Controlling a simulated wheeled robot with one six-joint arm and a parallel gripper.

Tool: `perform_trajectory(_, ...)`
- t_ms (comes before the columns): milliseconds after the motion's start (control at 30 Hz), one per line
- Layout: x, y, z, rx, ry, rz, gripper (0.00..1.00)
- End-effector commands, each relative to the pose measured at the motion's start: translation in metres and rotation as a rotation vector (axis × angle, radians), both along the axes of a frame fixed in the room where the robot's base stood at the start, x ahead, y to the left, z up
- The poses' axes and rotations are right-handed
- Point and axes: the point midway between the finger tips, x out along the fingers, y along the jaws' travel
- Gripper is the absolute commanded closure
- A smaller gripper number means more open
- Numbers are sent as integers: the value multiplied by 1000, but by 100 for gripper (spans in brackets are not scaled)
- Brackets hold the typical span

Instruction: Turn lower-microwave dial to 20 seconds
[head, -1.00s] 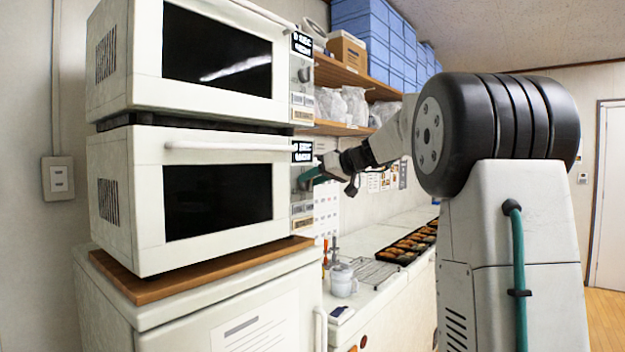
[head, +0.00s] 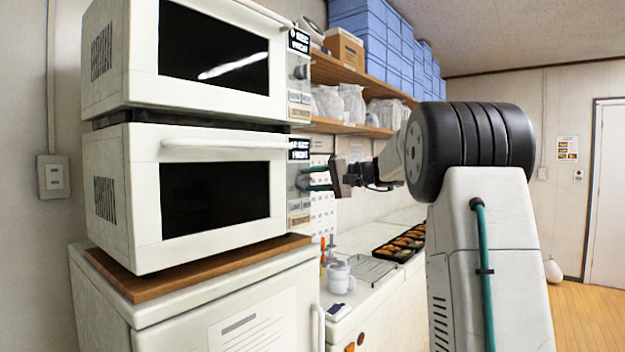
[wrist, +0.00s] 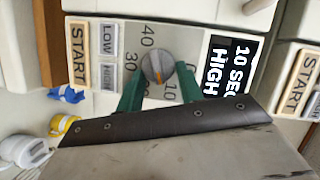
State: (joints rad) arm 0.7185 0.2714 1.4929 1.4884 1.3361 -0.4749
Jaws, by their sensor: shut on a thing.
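The lower microwave (head: 145,205) is white with a dark window and sits on a wooden board. Its grey round dial (wrist: 158,66) with an orange mark is between the green fingers of my gripper (wrist: 158,82) in the wrist view. The fingers are shut on the dial, one on each side. Numbers 40, 30 and 10 show around the dial, with others partly covered. The panel display (wrist: 228,66) reads 10 SEC HIGH. In the head view my gripper (head: 304,179) reaches the lower panel from the right.
The upper microwave (head: 142,60) stands on the lower one. START and LOW/HIGH buttons (wrist: 108,42) are beside the dial. A counter at right holds a white cup (head: 338,280), a wire rack (head: 372,268) and a dark food tray (head: 393,254). Shelves hang behind.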

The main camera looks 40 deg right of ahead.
Motion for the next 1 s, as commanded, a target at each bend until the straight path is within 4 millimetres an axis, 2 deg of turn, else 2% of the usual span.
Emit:
perform_trajectory(600,0,-1,-11,552,148,-2,86)
perform_trajectory(1000,0,1,-14,770,207,-1,86)
